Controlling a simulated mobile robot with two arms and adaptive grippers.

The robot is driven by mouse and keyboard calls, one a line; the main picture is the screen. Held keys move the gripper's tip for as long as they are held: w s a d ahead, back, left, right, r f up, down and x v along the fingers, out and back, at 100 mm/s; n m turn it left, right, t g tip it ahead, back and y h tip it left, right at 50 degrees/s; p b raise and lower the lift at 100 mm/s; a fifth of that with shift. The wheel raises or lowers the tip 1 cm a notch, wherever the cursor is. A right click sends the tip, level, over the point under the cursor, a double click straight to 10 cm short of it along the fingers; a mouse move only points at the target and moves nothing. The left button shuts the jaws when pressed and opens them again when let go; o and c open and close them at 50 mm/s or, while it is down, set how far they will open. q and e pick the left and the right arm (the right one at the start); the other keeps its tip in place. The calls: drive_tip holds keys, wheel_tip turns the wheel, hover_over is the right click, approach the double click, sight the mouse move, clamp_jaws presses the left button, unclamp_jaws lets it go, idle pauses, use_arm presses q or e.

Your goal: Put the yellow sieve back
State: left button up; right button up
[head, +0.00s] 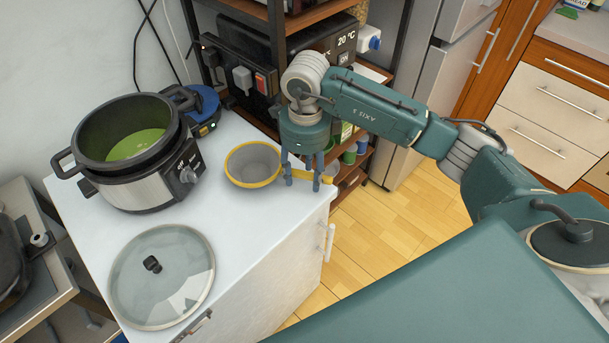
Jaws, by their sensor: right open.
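The yellow sieve (252,165) has a grey mesh bowl with a yellow rim. It sits on the white counter, right of the pot, with its yellow handle pointing right toward the counter's edge. My right gripper (303,187) points down over the handle, with its blue fingers apart. The fingers hide part of the handle, and I cannot tell whether they touch it. My left gripper is not in view.
A cooker pot (131,150) with green contents stands on the counter (236,222) at the left. A glass lid (161,278) lies in front. A blue device (200,106) is behind. A dark shelf rack (230,75) stands beyond the counter.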

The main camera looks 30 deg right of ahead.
wheel_tip(320, 180, up, 11)
drive_tip(key=shift+f, duration=0.15)
drive_tip(key=shift+s, duration=0.1)
idle(0.3)
clamp_jaws()
idle(0.9)
wheel_tip(320, 180, up, 12)
drive_tip(key=p, duration=0.8)
drive_tip(key=shift+p, duration=0.4)
